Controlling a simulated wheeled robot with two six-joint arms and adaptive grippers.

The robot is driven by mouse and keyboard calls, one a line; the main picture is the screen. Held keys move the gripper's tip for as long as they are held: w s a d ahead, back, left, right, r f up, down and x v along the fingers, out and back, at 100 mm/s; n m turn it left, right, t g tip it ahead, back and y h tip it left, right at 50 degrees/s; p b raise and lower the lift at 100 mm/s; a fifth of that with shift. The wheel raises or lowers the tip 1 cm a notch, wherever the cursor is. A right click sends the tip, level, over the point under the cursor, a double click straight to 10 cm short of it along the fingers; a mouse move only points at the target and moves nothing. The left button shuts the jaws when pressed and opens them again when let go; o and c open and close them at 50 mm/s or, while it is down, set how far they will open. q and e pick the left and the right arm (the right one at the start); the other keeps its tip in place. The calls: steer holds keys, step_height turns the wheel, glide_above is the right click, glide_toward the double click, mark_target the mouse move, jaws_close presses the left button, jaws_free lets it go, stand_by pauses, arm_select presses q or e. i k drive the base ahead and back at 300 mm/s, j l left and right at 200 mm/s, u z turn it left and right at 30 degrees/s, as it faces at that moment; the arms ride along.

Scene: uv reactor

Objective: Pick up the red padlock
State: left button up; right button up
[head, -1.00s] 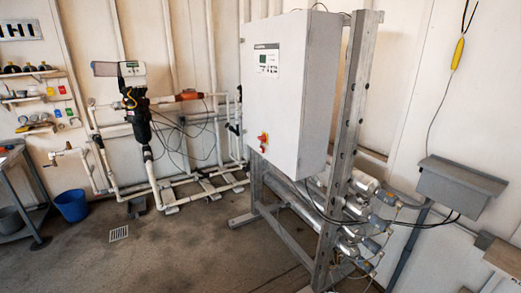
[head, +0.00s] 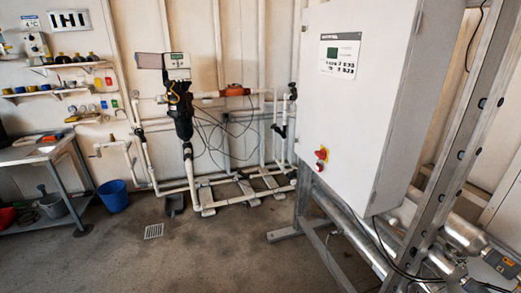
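I cannot make out a red padlock for certain. A small red item (head: 109,81) hangs on the back wall at the left, among several small coloured items; it is too small to tell what it is. A red and yellow rotary switch (head: 321,157) sits on the front of the white control cabinet (head: 355,110). Neither of my grippers shows in the head view.
A grey work table (head: 40,152) stands at the left, with a blue bucket (head: 113,197) beside it. Wall shelves (head: 75,65) hold bottles. White piping (head: 225,202) runs low along the back wall. The cabinet's metal frame (head: 440,170) blocks the right. Open floor lies in the middle foreground.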

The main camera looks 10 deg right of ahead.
mark_target(318, 167)
steer(key=i+j+u, duration=0.2)
steer(key=i, duration=0.95)
steer(key=i+j+u, duration=0.25)
steer(key=i, duration=0.95)
steer(key=i+z, duration=0.25)
steer(key=z, duration=0.2)
steer(key=i+z, duration=0.4)
steer(key=i+j+z, duration=0.1)
steer(key=z, duration=0.35)
steer(key=i+j+z, duration=0.25)
steer(key=z, duration=0.15)
steer(key=i+j+z, duration=0.2)
steer(key=z, duration=0.25)
steer(key=i+j+z, duration=0.15)
steer(key=j+z, duration=0.25)
